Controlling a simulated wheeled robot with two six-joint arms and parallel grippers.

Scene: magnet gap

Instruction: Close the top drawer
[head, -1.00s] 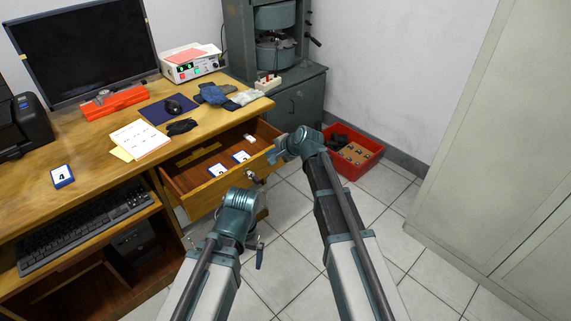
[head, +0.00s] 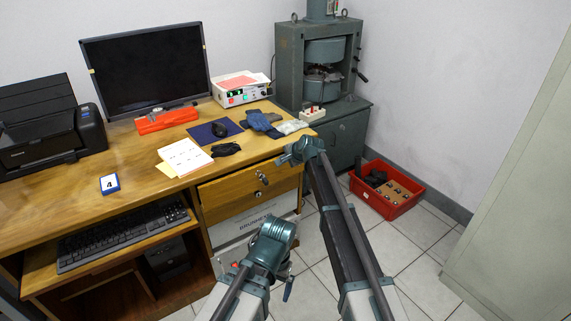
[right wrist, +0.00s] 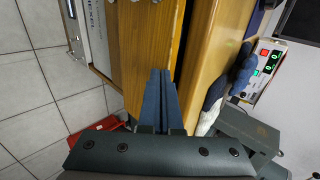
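The top drawer (head: 238,192) is a wooden front with keys (head: 262,178) hanging at its lock. In the head view it sits in under the desktop, and its inside no longer shows. My right gripper (head: 281,159) is at the drawer's right end, partly hidden by its own wrist. In the right wrist view the fingers (right wrist: 161,85) are together with nothing visible between them, over the drawer front (right wrist: 145,50); contact is unclear. A dark line separates the front from the desktop edge (right wrist: 207,50). My left gripper (head: 287,287) is low before the desk, its fingers unclear.
A white front with lettering (head: 235,228) is below the drawer. The desktop holds a monitor (head: 147,72), papers (head: 183,158) and gloves (head: 262,122). Tiled floor is open at right.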

